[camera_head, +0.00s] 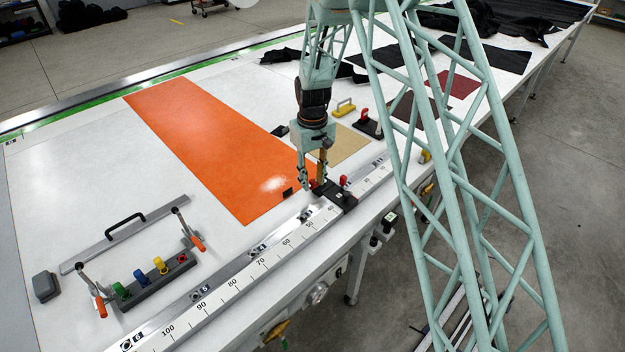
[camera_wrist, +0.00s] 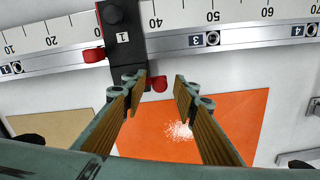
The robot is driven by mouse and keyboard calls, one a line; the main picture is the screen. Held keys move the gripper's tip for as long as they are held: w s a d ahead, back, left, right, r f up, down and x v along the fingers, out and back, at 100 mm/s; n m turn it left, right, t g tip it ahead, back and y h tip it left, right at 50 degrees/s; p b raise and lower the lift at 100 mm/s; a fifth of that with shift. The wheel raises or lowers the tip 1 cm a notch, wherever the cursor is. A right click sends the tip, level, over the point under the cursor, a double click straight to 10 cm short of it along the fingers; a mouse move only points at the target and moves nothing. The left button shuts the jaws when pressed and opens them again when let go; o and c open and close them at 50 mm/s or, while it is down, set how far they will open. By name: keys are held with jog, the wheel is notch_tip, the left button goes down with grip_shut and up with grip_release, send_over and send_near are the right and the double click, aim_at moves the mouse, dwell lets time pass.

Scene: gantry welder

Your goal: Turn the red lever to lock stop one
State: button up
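Stop one is a black block marked 1 (camera_wrist: 121,38) across the white measuring rail; in the head view it is a black block (camera_head: 338,194) near the table's front edge. It has two small red parts. One red part (camera_wrist: 159,83) shows between my fingertips in the wrist view. The other red part (camera_wrist: 94,55) is at the block's left side, apart from my fingers. My gripper (camera_wrist: 157,88) is open, its fingers pointing down at the block's inner end, apart from each other; the head view also shows it (camera_head: 311,182). Whether a finger touches the block is unclear.
An orange sheet (camera_head: 205,140) lies flat beside the rail. The scale rail (camera_head: 262,262) runs along the table edge with further numbered marks. A tan sheet (camera_head: 350,148) and black-based red-handled tool (camera_head: 367,124) lie behind. A clamp rack with coloured knobs (camera_head: 155,280) is at lower left.

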jog(key=shift+c, duration=0.8)
jog(key=c, duration=0.7)
